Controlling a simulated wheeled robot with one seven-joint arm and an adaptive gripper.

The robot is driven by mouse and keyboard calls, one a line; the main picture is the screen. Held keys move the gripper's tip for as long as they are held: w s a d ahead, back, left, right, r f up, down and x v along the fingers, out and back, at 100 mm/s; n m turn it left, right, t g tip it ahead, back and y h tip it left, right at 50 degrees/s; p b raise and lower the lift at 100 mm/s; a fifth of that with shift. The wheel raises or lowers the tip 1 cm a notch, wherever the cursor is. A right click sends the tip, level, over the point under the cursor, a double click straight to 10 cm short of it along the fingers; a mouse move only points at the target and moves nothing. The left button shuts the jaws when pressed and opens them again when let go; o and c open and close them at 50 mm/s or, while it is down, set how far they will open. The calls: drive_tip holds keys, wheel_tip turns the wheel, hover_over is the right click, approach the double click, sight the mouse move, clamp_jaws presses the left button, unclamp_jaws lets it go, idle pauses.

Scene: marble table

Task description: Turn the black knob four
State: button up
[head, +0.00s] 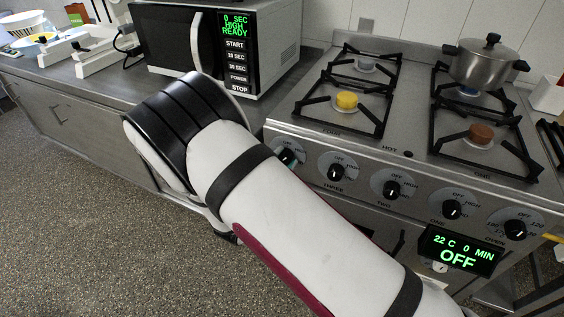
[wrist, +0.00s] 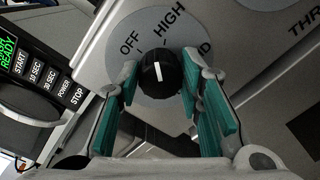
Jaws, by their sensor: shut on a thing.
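The black knob four (wrist: 158,72) has a white line on its face and sits on a round grey dial (wrist: 160,22) marked OFF and HIGH; part of a third word is covered. The white line points roughly up, toward the gap between OFF and HIGH. My gripper (wrist: 160,80) has its teal-padded fingers on either side of the knob, shut on it. In the head view the knob (head: 287,157) shows at the left end of the stove's knob row, partly hidden behind my arm, and the fingers are mostly hidden.
The black knob three (head: 336,172) is just right, with several knobs beyond it. A microwave (head: 273,40) stands on the counter to the left. A steel pot (head: 484,66) sits on the back right burner. A display reading OFF (head: 459,250) is on the stove's lower front.

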drive_tip(key=shift+f+m+b, duration=0.1)
drive_tip(key=shift+m+b, duration=0.8)
drive_tip(key=shift+m, duration=1)
drive_tip(key=o, duration=1.2)
drive_tip(key=shift+c, duration=0.2)
drive_tip(key=v, duration=1.2)
drive_tip(key=shift+d, duration=0.1)
